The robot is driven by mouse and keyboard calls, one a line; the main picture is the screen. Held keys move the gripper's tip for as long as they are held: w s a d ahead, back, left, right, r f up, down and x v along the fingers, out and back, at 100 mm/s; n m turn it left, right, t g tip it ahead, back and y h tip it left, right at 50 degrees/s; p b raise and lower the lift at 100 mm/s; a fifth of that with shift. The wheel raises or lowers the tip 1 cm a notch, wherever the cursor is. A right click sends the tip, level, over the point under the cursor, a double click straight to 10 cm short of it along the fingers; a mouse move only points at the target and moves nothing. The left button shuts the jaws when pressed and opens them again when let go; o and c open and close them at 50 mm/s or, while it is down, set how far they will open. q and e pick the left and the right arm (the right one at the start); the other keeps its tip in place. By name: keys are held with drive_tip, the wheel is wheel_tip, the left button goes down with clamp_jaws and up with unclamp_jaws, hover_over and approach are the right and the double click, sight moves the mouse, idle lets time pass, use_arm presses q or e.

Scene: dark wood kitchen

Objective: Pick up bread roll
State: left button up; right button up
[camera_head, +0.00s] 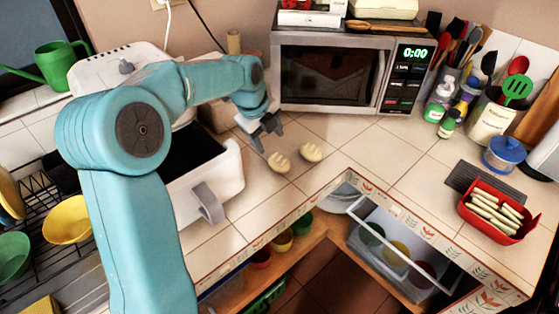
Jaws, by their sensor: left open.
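Two pale bread rolls lie on the tiled counter in front of the microwave. The left roll (279,162) is closer to my gripper, and the right roll (311,152) lies a little apart from it. My left gripper (267,143) is open and empty, just behind and above the left roll, with its fingers pointing down. I cannot tell whether a fingertip touches the roll. My right gripper is not in view.
A microwave (328,75) stands behind the rolls. A white appliance with an open drawer (226,172) is to their left. A red basket (495,212) with pale sticks sits at the right. The counter's front edge and an open lower drawer (398,255) are nearer.

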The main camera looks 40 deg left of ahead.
use_arm(q)
hover_over(278, 160)
drive_tip(key=s, duration=0.2)
wheel_tip(278, 160, down, 5)
drive_tip(key=shift+w+a+r, duration=0.1)
drive_tip(key=shift+a+r, duration=0.05)
drive_tip(key=p+x, duration=0.1)
drive_tip(key=x, duration=0.5)
drive_tip(key=shift+w, duration=0.15)
drive_tip(key=c, duration=0.7)
